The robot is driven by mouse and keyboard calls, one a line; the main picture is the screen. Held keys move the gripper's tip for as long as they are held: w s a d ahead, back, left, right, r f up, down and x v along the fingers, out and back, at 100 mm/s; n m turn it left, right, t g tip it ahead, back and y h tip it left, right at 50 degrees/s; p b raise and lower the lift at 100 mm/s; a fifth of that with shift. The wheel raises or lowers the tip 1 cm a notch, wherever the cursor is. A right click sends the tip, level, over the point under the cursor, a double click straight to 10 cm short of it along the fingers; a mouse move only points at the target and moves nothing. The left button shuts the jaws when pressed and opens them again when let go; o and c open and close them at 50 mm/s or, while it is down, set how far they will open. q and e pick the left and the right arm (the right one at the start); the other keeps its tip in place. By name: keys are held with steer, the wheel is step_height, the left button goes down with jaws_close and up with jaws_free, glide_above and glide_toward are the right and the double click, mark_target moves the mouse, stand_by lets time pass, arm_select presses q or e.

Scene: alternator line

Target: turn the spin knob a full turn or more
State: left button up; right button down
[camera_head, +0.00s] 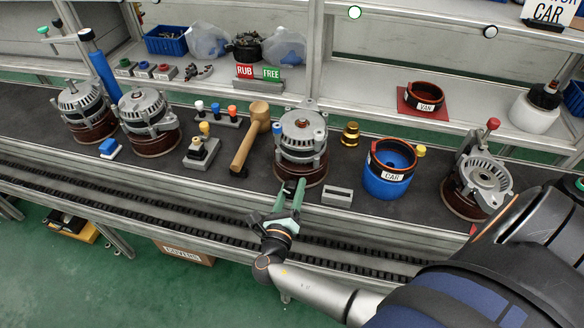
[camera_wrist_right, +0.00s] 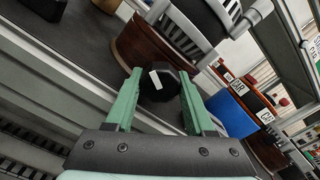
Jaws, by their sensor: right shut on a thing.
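The spin knob (camera_wrist_right: 158,90) is a black, faceted knob with a white mark on its face. It is at the front of the middle alternator (camera_head: 302,135), low beside its dark red base. My right gripper (camera_head: 289,189) reaches in from the front with its green fingers on either side of the knob. In the right wrist view the gripper (camera_wrist_right: 160,78) is shut on the knob, which sits between the fingertips. The white mark is tilted. My left gripper is not in view.
A wooden mallet (camera_head: 248,142) lies left of the alternator. A grey slotted block (camera_head: 337,197) sits close to the right of my gripper. A blue CAR pot (camera_head: 386,186) and another alternator (camera_head: 480,180) stand further right. A chain track (camera_head: 180,215) runs along the front.

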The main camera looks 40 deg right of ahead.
steer(key=shift+r, duration=0.1)
steer(key=shift+c, duration=1.3)
jaws_free()
